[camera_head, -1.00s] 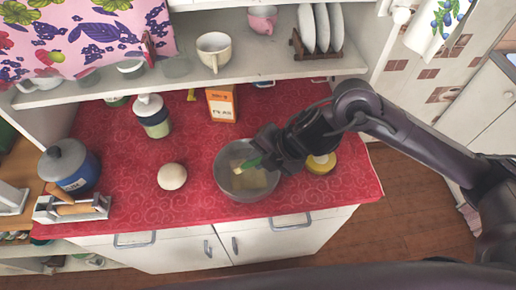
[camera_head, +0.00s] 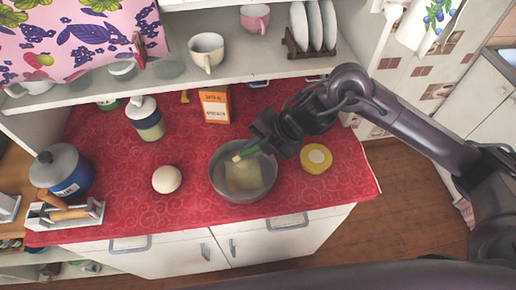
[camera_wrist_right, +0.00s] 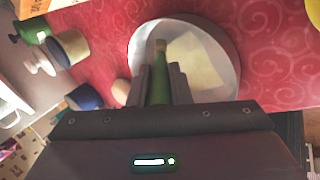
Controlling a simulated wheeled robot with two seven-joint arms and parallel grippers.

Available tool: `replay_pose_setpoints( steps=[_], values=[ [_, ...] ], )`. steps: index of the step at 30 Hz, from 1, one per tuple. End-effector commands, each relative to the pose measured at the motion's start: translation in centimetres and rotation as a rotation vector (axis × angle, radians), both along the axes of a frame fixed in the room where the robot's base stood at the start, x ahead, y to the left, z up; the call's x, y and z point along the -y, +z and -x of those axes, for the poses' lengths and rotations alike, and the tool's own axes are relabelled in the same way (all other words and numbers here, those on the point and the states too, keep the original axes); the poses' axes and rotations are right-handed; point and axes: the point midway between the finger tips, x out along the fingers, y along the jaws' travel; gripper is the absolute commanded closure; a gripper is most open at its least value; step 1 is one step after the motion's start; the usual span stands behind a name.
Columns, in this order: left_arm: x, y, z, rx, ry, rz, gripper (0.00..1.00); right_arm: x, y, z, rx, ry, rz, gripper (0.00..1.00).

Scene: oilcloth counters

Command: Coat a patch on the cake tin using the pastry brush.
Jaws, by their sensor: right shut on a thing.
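The cake tin (camera_head: 216,184) is a round grey metal pan on the red counter, with a pale yellow square patch (camera_head: 243,178) on its floor. It also shows in the right wrist view (camera_wrist_right: 232,60), with the patch (camera_wrist_right: 195,58) inside. My right gripper (camera_head: 262,143) is shut on the green handle of the pastry brush (camera_head: 249,151). The brush's pale tip is over the far part of the tin. In the right wrist view the brush (camera_wrist_right: 160,88) points away between the fingers; I cannot tell whether its tip touches the tin. My left gripper is not in view.
A yellow-rimmed round lid or tub (camera_head: 316,158) sits right of the tin. A pale ball (camera_head: 167,179) is to its left. An orange box (camera_head: 215,104) and a lidded jar (camera_head: 147,121) stand behind. A blue pot (camera_head: 66,172) is far left. A shelf (camera_head: 150,81) overhangs the back.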

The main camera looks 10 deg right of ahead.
Motion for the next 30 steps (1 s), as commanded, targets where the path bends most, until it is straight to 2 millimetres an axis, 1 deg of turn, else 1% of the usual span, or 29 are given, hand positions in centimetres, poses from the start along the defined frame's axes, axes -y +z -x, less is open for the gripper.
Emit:
replay_pose_setpoints(
  steps=[6,9,11,21,24,30],
  values=[
    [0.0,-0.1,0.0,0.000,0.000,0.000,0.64,1.1,0.0,0.0,0.001,-0.002,0.002,1.00],
    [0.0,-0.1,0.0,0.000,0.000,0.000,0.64,1.3,0.0,0.2,0.000,0.000,0.000,1.00],
    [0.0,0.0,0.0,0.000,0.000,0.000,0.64,1.3,0.0,0.5,-0.001,0.001,0.001,1.00],
    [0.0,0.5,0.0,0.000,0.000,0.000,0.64,1.3,-0.1,3.5,-0.002,0.002,0.002,1.00],
    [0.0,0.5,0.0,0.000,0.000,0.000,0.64,1.2,-0.1,4.0,-0.002,0.001,0.001,1.00],
    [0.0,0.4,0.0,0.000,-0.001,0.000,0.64,1.6,-0.2,4.1,-0.002,-0.001,0.002,1.00]
  ],
)
